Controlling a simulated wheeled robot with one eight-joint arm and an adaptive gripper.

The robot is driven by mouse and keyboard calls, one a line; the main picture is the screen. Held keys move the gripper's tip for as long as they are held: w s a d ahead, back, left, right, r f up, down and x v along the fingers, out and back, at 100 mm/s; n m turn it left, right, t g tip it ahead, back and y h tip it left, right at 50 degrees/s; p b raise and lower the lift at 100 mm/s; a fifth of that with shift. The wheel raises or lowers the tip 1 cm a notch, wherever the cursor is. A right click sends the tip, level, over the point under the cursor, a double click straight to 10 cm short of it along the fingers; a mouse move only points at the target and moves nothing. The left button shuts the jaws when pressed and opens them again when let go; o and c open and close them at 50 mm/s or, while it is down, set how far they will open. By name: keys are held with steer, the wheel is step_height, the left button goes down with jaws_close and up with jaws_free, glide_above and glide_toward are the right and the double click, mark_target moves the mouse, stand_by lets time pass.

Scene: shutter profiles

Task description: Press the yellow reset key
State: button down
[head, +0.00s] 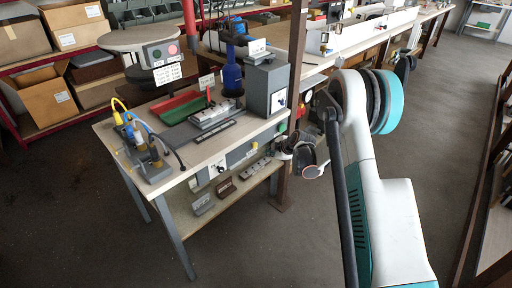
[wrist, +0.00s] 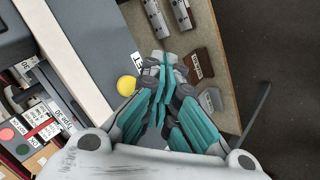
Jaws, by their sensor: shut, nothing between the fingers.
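The yellow reset key (wrist: 126,86) is a round yellow button on the grey panel (wrist: 88,40) in the wrist view. A small white label (wrist: 137,61) is beside it, its text too small to read. My gripper (wrist: 161,62), with teal and grey fingers, is shut and empty. In the picture its fingers lie just right of the key; I cannot tell the gap in depth, and I see no contact. In the head view the grey panel (head: 238,156) runs under the bench's front edge, and the key is too small to make out surely.
The lower shelf (head: 232,194) holds a brown block (wrist: 200,64), a grey block (wrist: 210,101) and metal profiles (wrist: 180,14). The bench top (head: 192,160) carries a red-green tray (head: 181,107), a blue bottle (head: 231,76) and a grey box (head: 265,88). An upright post (head: 291,100) stands near my arm.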

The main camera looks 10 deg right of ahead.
steer(key=shift+w+a, duration=0.95)
steer(key=shift+w, duration=0.3)
steer(key=shift+w, duration=0.1)
stand_by(0.6)
steer(key=shift+w+a, duration=0.25)
steer(key=shift+w+a, duration=0.35)
steer(key=shift+w, duration=0.15)
stand_by(1.0)
steer(key=shift+s, duration=0.1)
steer(key=shift+s+d, duration=0.6)
steer(key=shift+s, duration=0.15)
steer(key=shift+s+d, duration=0.75)
steer(key=shift+s, duration=0.3)
steer(key=shift+s+d, duration=0.7)
steer(key=shift+s, duration=0.3)
